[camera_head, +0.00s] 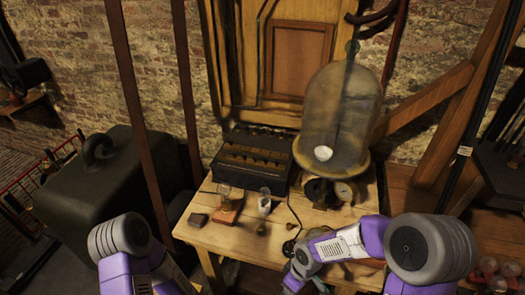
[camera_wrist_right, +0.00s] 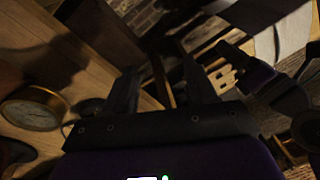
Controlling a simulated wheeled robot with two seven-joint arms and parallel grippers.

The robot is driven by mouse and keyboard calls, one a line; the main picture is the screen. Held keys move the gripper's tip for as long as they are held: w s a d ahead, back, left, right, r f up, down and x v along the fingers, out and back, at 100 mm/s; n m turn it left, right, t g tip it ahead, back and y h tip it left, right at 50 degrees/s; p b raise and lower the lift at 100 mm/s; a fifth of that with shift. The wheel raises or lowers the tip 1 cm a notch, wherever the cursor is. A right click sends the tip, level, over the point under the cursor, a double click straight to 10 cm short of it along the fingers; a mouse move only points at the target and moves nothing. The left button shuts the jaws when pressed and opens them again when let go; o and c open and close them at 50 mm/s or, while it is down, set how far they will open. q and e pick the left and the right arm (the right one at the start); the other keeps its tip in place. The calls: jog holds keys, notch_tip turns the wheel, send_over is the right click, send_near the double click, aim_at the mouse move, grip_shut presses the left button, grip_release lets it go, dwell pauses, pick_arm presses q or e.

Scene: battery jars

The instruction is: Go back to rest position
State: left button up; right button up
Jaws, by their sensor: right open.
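A small glass jar (camera_head: 224,191) stands on a reddish-brown block at the left part of the wooden table (camera_head: 205,235). A second small jar (camera_head: 264,203) with pale contents stands to its right. My right arm reaches in from the right over the table's front edge in the head view. In the right wrist view my right gripper (camera_wrist_right: 157,62) has its two dark fingers apart, with nothing seen held between them. My left arm shows at the lower left, away from the table; its gripper is out of view.
A large glass bell jar (camera_head: 340,110) stands at the table's back right, above round gauges (camera_head: 343,191). One gauge (camera_wrist_right: 34,112) shows in the wrist view.

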jog(key=s+f+m+y, duration=0.1)
jog(key=s+f+m, duration=0.3)
jog(key=f+m, duration=0.2)
jog(key=s+f+m+t+y, duration=0.1)
jog(key=s+f+m, duration=0.3)
jog(key=f+m, duration=0.2)
notch_tip(320, 180, down, 3)
jog(key=shift+d+r, duration=0.2)
jog(key=shift+d, duration=0.25)
